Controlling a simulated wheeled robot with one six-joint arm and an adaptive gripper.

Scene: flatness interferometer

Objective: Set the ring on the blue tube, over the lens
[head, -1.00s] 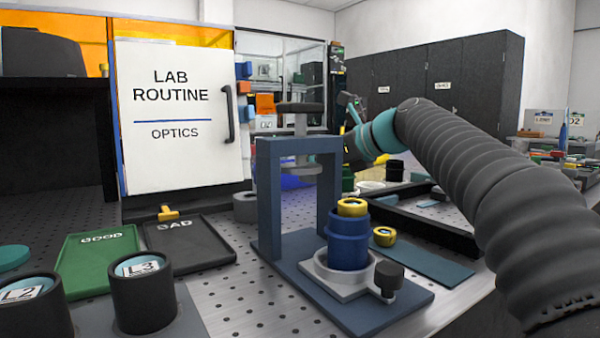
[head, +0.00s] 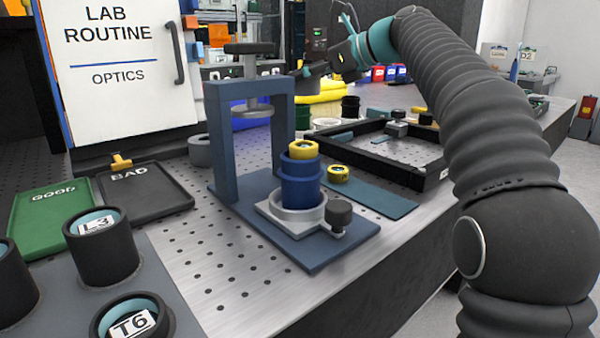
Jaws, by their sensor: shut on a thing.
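The blue tube (head: 302,184) stands upright in a grey round holder on the base of a blue press frame (head: 222,140). A yellow ring-shaped piece (head: 303,149) with a dark centre sits on its top; whether a lens lies inside is too small to tell. A similar yellow piece (head: 337,173) lies on a teal strip right of the tube. My gripper (head: 308,71) is far from the tube, behind and above the press's right post. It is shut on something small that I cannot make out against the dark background.
The press's plunger (head: 250,75) hangs left of the tube. A dark knob (head: 339,212) stands at the holder's right. A black open frame (head: 400,172) lies behind right. A green tray (head: 45,222), a black tray (head: 150,200) and lens cups (head: 100,258) are at left.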

